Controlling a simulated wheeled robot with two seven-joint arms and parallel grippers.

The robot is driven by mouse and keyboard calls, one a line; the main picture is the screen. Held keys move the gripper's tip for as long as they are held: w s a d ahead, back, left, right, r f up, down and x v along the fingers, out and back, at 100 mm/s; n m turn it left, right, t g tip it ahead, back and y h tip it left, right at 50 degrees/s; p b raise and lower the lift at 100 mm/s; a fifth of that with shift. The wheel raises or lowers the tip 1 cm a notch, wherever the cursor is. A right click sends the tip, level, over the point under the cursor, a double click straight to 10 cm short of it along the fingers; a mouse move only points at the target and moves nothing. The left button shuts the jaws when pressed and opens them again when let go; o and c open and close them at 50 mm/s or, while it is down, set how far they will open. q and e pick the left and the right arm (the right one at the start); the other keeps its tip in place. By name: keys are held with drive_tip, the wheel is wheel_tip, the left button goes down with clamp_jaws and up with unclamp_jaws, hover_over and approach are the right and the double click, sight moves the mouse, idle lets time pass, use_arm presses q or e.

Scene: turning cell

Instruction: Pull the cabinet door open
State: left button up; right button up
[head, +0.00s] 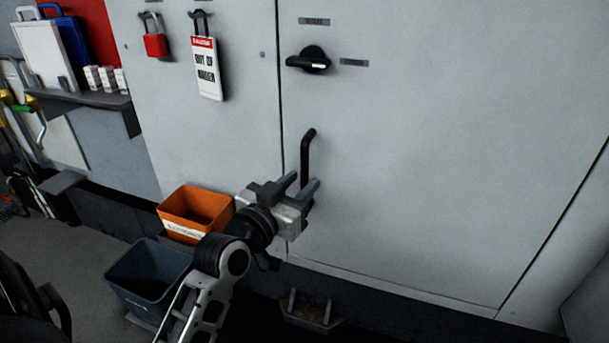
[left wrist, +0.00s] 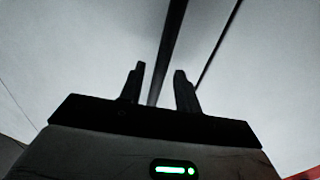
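The cabinet door (head: 430,150) is a large light grey panel, and it looks closed against the dark seam at its left side. Its black bar handle (head: 307,150) stands upright near that seam. My left gripper (head: 303,182) is at the handle's lower part with its two fingers apart. In the left wrist view, the handle (left wrist: 170,45) runs between the open fingers (left wrist: 159,70), with a gap visible on each side. Whether the fingertips reach past the bar is hard to tell. My right gripper is not in view.
A black rotary switch (head: 309,60) sits above the handle. A red padlock (head: 155,45) and an out-of-order style tag (head: 207,70) hang on the left panel. An orange bin (head: 185,211) and a blue bin (head: 140,285) stand close beside my left arm. A shelf (head: 85,105) is at far left.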

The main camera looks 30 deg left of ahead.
use_arm(q)
drive_tip(key=shift+w, duration=1.1)
clamp_jaws()
drive_tip(key=shift+f, duration=0.1)
